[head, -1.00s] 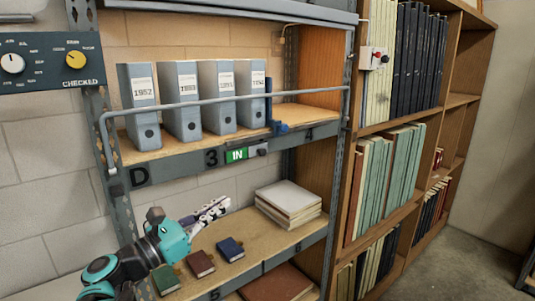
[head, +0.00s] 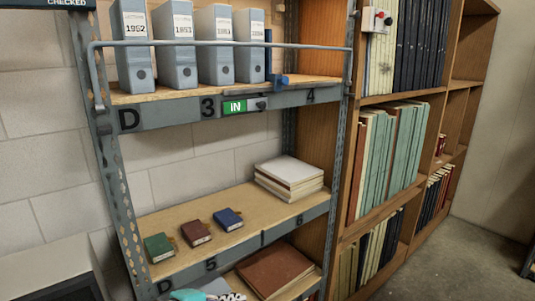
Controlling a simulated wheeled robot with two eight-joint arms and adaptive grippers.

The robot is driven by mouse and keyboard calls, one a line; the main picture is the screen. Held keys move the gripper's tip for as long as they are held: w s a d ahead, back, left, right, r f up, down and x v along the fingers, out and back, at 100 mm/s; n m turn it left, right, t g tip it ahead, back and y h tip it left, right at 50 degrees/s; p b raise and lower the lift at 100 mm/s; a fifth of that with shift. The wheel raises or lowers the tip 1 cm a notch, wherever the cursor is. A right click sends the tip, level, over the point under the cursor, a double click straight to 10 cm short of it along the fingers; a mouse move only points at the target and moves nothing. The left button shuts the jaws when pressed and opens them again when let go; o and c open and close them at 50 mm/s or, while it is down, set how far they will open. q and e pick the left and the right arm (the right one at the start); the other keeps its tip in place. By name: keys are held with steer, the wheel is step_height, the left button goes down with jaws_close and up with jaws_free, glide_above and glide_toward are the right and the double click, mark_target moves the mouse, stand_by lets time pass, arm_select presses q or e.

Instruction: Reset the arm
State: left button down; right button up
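My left gripper (head: 232,296) shows only as a small part at the bottom edge of the head view, beside a teal piece of my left arm. It is low, in front of the bottom shelf, near a large brown book (head: 276,271). Most of it is cut off by the frame, so its fingers cannot be judged. My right gripper is not in view.
The middle shelf (head: 165,222) holds a green, a brown and a blue small book and a stack of pale books (head: 289,178). Several grey binders (head: 175,45) stand above behind a rail (head: 220,45). A wooden bookcase (head: 345,200) stands right.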

arm_select(q)
steer(key=s+a+f+m+y+b, duration=0.2)
steer(key=s+a+f+m+b, duration=0.1)
steer(key=f, duration=0.7)
steer(key=s+a+f+m+g+y+b, duration=0.1)
steer(key=s+a+f+m+y+b, duration=0.2)
steer(key=f+m+b, duration=0.3)
steer(key=s+a+f+m+y+b, duration=0.3)
steer(key=s+a+f+m+b, duration=0.1)
steer(key=f, duration=1)
steer(key=shift+a+m+g+b, duration=0.25)
steer(key=shift+m+g+b, duration=0.05)
steer(key=shift+m+b, duration=0.35)
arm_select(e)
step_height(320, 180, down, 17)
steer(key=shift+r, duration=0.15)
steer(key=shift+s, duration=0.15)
